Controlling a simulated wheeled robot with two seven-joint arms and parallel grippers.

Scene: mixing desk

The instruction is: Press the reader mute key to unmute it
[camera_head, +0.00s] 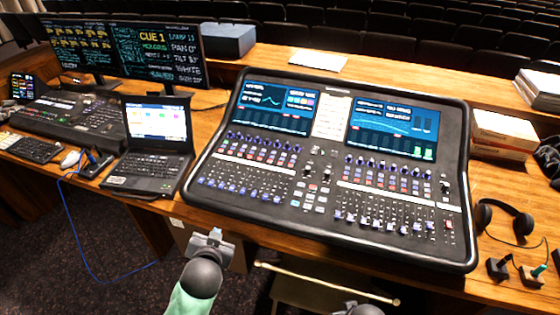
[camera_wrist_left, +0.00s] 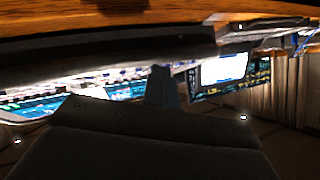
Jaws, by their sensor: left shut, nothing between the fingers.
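The mixing desk (camera_head: 325,190) fills the middle of the table in the head view, with two lit screens above rows of knobs, faders and small keys. The reader mute key is too small to pick out among them. My left gripper (camera_head: 214,238) is shut and empty in front of the table's front edge, below and left of the desk, touching no key. In the left wrist view its closed fingers (camera_wrist_left: 161,86) point towards the dim, inverted desk and screens. Only a grey part, probably of my right arm, shows at the bottom edge; its fingers cannot be made out.
An open laptop (camera_head: 155,145) stands left of the desk, beside a lighting console (camera_head: 75,118) and two monitors (camera_head: 160,52). Headphones (camera_head: 505,218) lie at the right, near stacked boxes (camera_head: 503,133). A chair or stool (camera_head: 315,285) stands in front of the table.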

